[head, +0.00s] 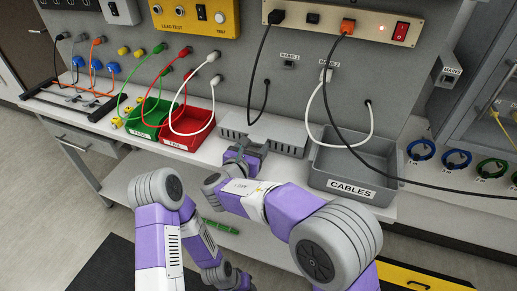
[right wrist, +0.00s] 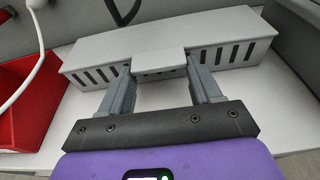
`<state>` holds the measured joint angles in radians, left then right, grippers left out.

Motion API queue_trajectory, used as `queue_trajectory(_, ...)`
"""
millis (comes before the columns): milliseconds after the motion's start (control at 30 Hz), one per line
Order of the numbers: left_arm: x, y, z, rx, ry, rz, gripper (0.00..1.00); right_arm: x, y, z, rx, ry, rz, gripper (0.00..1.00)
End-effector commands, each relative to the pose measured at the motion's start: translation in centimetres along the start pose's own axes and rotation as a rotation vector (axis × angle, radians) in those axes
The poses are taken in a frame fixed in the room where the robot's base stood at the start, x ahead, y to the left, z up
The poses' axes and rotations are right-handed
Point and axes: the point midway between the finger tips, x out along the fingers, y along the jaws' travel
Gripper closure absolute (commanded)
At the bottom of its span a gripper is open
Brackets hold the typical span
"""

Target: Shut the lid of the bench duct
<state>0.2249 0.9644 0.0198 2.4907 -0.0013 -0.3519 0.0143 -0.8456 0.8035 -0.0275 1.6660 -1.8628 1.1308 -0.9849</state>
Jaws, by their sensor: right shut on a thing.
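The bench duct (head: 282,134) is a long grey slotted box on the bench against the back panel. Its lid (right wrist: 110,48) lies over the slotted body in the right wrist view, with slots showing below its front edge on both sides. A small tab (right wrist: 160,63) sticks out at the front middle of the lid. My right gripper (head: 236,154) reaches the duct's front; its two fingers (right wrist: 165,82) are closed on the tab from either side. I cannot tell whether the lid sits fully flush. My left arm hangs low in the head view; its fingers cannot be made out.
Green (head: 146,118) and red (head: 188,132) bins stand left of the duct, a grey CABLES bin (head: 352,188) right of it. A black cable (head: 265,70) hangs down behind the duct; other cables loop nearby. The bench front edge is close below the duct.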

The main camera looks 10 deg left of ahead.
Motion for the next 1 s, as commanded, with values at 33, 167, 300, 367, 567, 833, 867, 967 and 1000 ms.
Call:
queue_trajectory(33,0.1,0.0,0.0,0.0,0.0,0.0,0.57,0.1,-0.1,-1.1,-0.01,0.022,-0.001,0.91)
queue_trajectory(167,0.0,0.0,0.0,0.0,0.0,0.0,0.57,0.2,-0.1,-1.1,-0.01,0.023,-0.002,0.91)
queue_trajectory(300,0.1,0.0,0.0,0.0,0.0,0.0,0.57,0.2,-0.1,-1.1,-0.011,0.023,-0.001,0.29)
queue_trajectory(367,0.0,0.0,0.0,0.0,0.0,0.0,0.57,0.2,-0.1,-1.1,-0.01,0.02,-0.002,0.2)
queue_trajectory(567,0.0,0.0,0.0,0.0,0.0,0.0,0.57,0.1,-0.1,-0.7,-0.006,0.014,-0.002,0.11)
queue_trajectory(833,-0.3,0.1,0.0,0.0,0.0,0.0,0.57,-1.1,0.0,-0.4,-0.005,0.01,0.001,0.11)
queue_trajectory(867,-0.5,0.2,0.0,0.0,0.0,0.0,0.57,-1.5,0.0,-0.3,-0.005,0.01,0.001,0.11)
queue_trajectory(967,-1.0,0.4,0.0,0.0,0.0,0.0,0.57,-3.3,0.0,-0.3,-0.007,0.011,0.002,0.11)
queue_trajectory(1000,-1.1,0.4,0.1,0.0,0.0,0.0,0.57,-4.0,0.0,-0.3,-0.007,0.011,0.002,0.11)
